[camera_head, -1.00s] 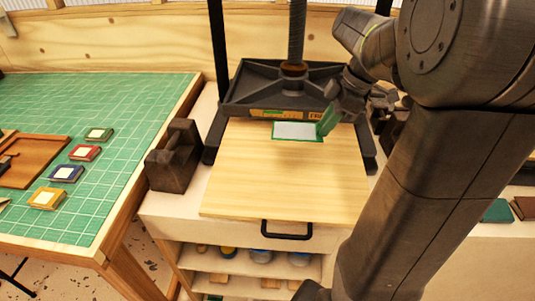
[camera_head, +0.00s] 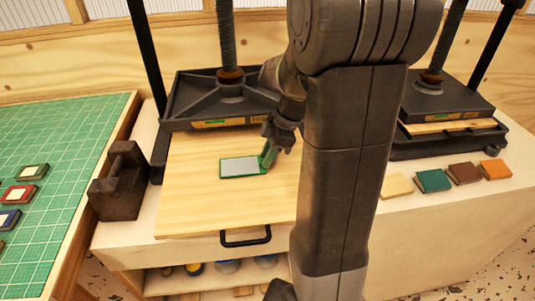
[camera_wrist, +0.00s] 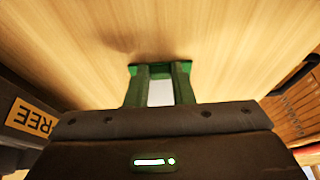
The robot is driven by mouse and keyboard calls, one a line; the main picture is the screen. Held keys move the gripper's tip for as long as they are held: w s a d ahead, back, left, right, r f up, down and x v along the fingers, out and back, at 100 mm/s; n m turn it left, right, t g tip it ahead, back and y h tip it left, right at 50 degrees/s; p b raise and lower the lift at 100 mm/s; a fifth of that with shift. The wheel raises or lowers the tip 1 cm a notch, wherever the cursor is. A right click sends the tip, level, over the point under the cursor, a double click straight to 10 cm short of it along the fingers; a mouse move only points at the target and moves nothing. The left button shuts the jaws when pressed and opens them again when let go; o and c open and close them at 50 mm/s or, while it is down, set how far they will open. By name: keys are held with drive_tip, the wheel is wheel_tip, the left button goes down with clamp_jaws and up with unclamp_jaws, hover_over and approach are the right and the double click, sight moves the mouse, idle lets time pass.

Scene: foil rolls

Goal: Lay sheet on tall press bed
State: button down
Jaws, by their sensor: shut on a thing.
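A pale grey sheet with a green border (camera_head: 240,167) is over the middle of the light wooden bed (camera_head: 190,205) pulled out from the left press (camera_head: 225,97). My gripper (camera_head: 267,155) has green fingers shut on the sheet's right end. In the wrist view the fingers (camera_wrist: 158,88) flank the pale sheet (camera_wrist: 160,94), with wood beyond. The sheet looks flat and close to the wood; I cannot tell whether it touches. A second press (camera_head: 445,100) stands at the right, its bed mostly under its plate. I cannot tell which press is the tall one.
A dark metal weight (camera_head: 118,185) stands left of the bed. A green cutting mat (camera_head: 60,150) with small coloured blocks lies at the left. Several small books (camera_head: 433,181) lie on the bench at the right. A black handle (camera_head: 246,237) is at the bed's front.

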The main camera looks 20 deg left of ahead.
drive_tip(key=shift+f, duration=0.1)
drive_tip(key=c, duration=1.7)
unclamp_jaws()
drive_tip(key=shift+f, duration=0.1)
drive_tip(key=o, duration=0.4)
drive_tip(key=shift+o, duration=0.2)
drive_tip(key=shift+r, duration=0.35)
drive_tip(key=v, duration=1.1)
drive_tip(key=shift+w+d+r, duration=0.15)
drive_tip(key=shift+w+r, duration=0.05)
drive_tip(key=shift+r, duration=0.15)
